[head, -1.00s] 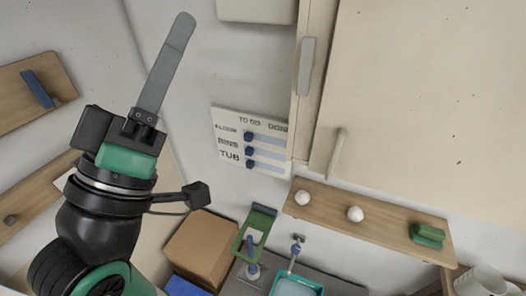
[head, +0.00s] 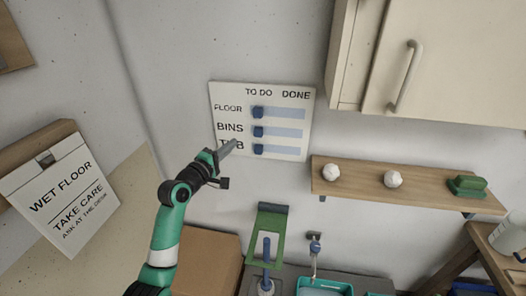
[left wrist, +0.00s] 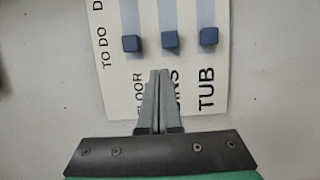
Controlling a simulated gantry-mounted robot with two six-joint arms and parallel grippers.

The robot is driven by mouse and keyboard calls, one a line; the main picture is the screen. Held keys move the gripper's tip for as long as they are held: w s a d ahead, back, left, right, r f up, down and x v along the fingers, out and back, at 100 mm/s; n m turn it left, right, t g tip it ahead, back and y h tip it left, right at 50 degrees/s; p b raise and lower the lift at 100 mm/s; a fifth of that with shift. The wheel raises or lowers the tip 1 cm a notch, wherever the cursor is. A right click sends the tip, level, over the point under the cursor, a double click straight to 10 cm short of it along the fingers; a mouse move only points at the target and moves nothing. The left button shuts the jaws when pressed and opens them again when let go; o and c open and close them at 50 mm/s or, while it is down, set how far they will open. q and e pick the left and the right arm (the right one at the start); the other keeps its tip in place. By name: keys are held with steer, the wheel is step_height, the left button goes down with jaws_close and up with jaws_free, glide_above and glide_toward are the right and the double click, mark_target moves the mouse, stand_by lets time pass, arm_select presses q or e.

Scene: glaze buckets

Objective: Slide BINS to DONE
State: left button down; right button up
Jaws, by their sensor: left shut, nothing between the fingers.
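The white board (head: 228,96) hangs on the wall with rows FLOOR, BINS and TUB, under the headings TO DO and DONE. The BINS slider (head: 258,131), a blue block, sits at the TO DO end of its pale blue track. The FLOOR slider (head: 258,112) and TUB slider (head: 258,149) are also at that end. My left gripper (head: 232,145) is shut and empty near the board's lower left. In the left wrist view its fingertips (left wrist: 160,73) lie over the row labels, just short of the BINS slider (left wrist: 169,40). Contact with the board cannot be told. My right gripper is out of view.
A wooden shelf (head: 360,190) with two white balls and a green block is right of and below the board. A cupboard (head: 450,60) is at upper right. A wet floor sign (head: 60,200) is at left. The wall around the board is bare.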

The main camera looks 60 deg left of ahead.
mark_target(258, 132)
arm_select(q)
steer(key=shift+n+g+y, duration=0.4)
steer(key=shift+n+y, duration=0.1)
steer(key=shift+y, duration=0.2)
steer(key=s+a+f, duration=0.2)
steer(key=a, duration=0.1)
steer(key=shift+s+b, duration=0.35)
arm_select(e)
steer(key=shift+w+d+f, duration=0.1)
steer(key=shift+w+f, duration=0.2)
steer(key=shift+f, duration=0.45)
arm_select(q)
steer(key=b+x, duration=0.2)
steer(key=x, duration=0.7)
steer(key=shift+w+f, duration=0.15)
steer(key=shift+w, duration=0.05)
steer(key=w+d, duration=0.2)
steer(key=w, duration=0.1)
steer(key=shift+w+d, duration=0.25)
steer(key=shift+d, duration=0.05)
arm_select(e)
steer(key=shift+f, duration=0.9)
